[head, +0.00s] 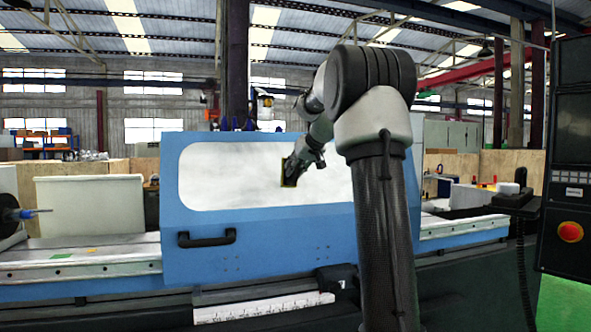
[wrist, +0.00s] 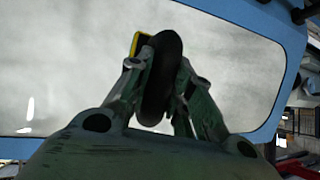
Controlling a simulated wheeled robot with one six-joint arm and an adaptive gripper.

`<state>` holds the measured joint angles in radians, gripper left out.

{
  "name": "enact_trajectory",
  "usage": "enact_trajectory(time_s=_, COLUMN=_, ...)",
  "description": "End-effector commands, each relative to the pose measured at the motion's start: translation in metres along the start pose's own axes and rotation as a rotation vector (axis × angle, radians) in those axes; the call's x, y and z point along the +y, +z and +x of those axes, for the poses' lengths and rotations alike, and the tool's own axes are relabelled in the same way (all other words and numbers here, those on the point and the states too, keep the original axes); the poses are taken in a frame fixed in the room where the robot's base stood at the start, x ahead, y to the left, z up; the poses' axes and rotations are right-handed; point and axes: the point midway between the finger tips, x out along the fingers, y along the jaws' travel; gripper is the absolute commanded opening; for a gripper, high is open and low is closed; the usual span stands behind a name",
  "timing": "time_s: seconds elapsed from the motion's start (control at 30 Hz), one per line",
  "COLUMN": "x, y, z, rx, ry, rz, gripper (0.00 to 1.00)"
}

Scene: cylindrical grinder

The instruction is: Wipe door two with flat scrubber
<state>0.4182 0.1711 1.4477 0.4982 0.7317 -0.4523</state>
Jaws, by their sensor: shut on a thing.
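The blue door (head: 255,245) of the grinder has a wide, whitish, cloudy window panel (head: 225,175) and a black handle (head: 207,238) at its lower left. My gripper (head: 300,167) is in front of the panel, right of its middle. It is shut on the flat scrubber (head: 288,171), which is dark with a yellow edge and stands upright against or very near the panel; I cannot tell if it touches. In the wrist view my gripper (wrist: 160,88) holds the scrubber (wrist: 161,75) by its dark grip, with the window panel (wrist: 235,70) behind. My arm hides the door's right part.
A control cabinet with a red emergency button (head: 570,232) stands at the far right. A spindle part (head: 12,214) is at the left edge. The machine's grey bed (head: 80,258) runs along both sides of the door. A white scale strip (head: 265,307) lies below it.

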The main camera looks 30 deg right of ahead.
Motion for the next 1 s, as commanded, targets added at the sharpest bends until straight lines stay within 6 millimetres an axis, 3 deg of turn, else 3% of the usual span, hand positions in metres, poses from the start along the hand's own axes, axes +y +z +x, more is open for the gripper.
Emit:
enact_trajectory(time_s=0.23, x=-0.027, y=0.001, z=0.010, rx=-0.001, ry=-0.006, rz=0.000, gripper=0.03)
enact_trajectory(time_s=0.57, x=-0.042, y=0.001, z=0.014, rx=0.000, ry=-0.006, rz=0.002, gripper=0.00)
enact_trajectory(time_s=1.0, x=-0.079, y=0.002, z=0.020, rx=0.000, ry=-0.005, rz=0.000, gripper=0.00)
